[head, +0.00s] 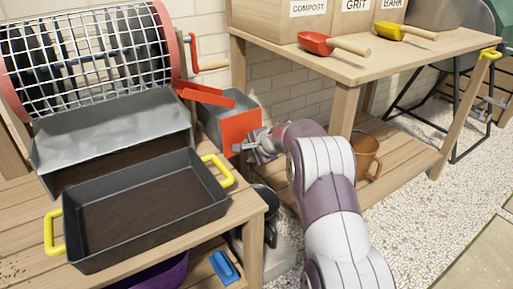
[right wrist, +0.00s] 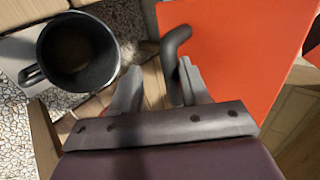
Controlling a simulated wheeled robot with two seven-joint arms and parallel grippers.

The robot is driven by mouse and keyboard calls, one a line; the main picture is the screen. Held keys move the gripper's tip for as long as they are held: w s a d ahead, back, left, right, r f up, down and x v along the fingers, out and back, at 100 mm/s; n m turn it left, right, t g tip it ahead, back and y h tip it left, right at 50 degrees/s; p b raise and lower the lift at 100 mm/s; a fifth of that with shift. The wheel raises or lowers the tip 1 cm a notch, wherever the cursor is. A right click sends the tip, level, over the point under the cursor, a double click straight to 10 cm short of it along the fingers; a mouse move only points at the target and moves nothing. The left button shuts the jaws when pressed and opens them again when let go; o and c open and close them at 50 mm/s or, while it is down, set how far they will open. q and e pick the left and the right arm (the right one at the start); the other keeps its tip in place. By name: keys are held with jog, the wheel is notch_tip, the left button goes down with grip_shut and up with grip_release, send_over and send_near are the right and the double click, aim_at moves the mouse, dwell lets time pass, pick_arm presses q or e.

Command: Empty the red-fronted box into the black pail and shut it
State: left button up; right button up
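The red-fronted box (head: 239,130) is at the right end of the left bench, below the drum, with grey sides and a red front. In the right wrist view its red front (right wrist: 240,50) fills the upper right, with a dark curved handle (right wrist: 178,42). My right gripper (head: 247,145) is at this front. Its fingers (right wrist: 157,92) are apart, with the handle's lower end beside the right finger's inner side. In the head view the pail (head: 268,205) is partly hidden by my arm. My left gripper is not in view.
A mesh drum (head: 85,55) with a red crank stands on the left bench behind a dark tray (head: 150,208) with yellow handles. A red chute (head: 205,94) lies above the box. The right bench (head: 400,62) holds scoops and bins; a brown pot (head: 366,153) is on its lower shelf.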

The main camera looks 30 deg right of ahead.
jog(key=p+v, duration=0.4)
jog(key=v, duration=0.8)
